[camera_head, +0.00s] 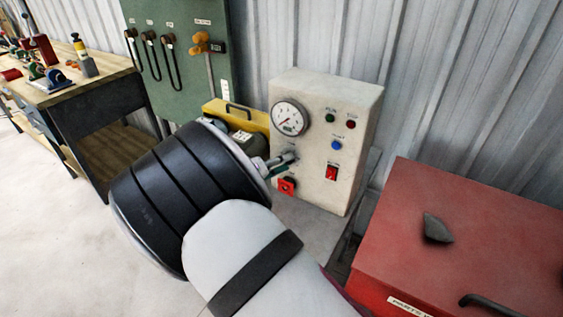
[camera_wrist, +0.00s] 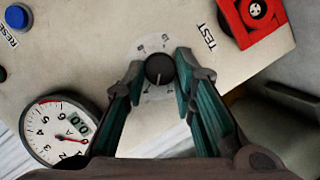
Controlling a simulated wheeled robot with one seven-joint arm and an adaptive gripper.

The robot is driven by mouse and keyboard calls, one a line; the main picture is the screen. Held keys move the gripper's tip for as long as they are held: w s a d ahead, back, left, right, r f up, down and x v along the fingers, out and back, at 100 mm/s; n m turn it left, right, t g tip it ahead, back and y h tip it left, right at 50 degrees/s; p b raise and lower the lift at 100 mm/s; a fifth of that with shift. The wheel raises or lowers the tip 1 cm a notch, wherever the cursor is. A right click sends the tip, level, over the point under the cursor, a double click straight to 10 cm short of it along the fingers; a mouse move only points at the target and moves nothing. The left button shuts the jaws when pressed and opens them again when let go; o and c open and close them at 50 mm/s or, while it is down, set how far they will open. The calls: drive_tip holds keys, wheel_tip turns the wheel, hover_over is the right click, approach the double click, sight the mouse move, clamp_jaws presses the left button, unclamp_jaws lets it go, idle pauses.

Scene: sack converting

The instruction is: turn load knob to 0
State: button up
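The load knob (camera_wrist: 159,69) is a round black knob on a pale round scale, on the cream panel face. The scale marks are too small to read surely. In the wrist view my gripper (camera_wrist: 158,78) has its two teal-padded fingers on either side of the knob, with a narrow gap showing at the left; contact on the right is unclear. In the head view my gripper (camera_head: 281,161) reaches the front of the control box (camera_head: 350,105), and my arm and fingers mostly hide the knob.
A round gauge (camera_head: 289,118) with a red needle sits above the knob. A red switch plate (camera_head: 287,186), blue button (camera_head: 337,145) and red rocker switch (camera_head: 331,172) are nearby. A red cabinet (camera_head: 480,225) stands at right; a workbench (camera_head: 100,84) stands at left.

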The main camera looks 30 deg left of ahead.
clamp_jaws()
drive_tip(key=shift+f, duration=0.1)
drive_tip(key=shift+f+n+t+h+b, duration=0.2)
drive_tip(key=shift+n+t+b, duration=0.55)
drive_tip(key=shift+n, duration=2.2)
drive_tip(key=shift+f+n+t+h+b, duration=0.2)
drive_tip(key=shift+n+t+b, duration=0.6)
drive_tip(key=shift+n, duration=2.1)
drive_tip(key=shift+f+n+t+h+b, duration=0.2)
drive_tip(key=shift+n+t+b, duration=0.55)
drive_tip(key=shift+n, duration=2.2)
